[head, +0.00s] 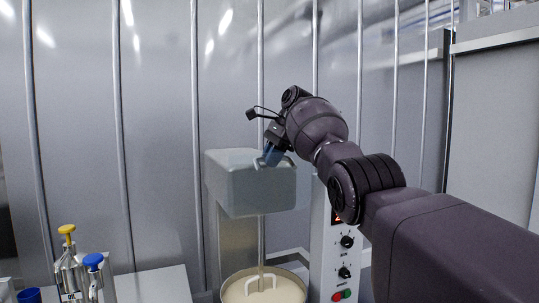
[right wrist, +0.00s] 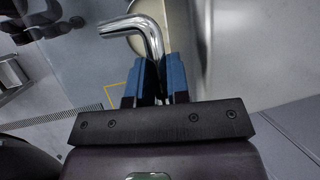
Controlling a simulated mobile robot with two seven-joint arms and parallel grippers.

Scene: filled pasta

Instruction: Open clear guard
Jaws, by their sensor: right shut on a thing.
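The mixing machine has a grey, box-shaped head (head: 250,190) above a bowl (head: 232,296) holding pale contents. My right gripper (head: 269,157) is at the upper front of this head. In the right wrist view its blue fingers (right wrist: 155,75) are shut on a bent chrome handle (right wrist: 143,24), whose bend sticks out past the fingertips. I cannot make out the clear guard's edges apart from the machine head, nor how far open it is. My left gripper is not in view.
A control panel (head: 346,243) with knobs and red and green buttons stands right of the bowl. Bottles with yellow (head: 67,229) and blue (head: 93,260) tops stand at lower left. A ribbed metal wall (head: 160,130) is behind.

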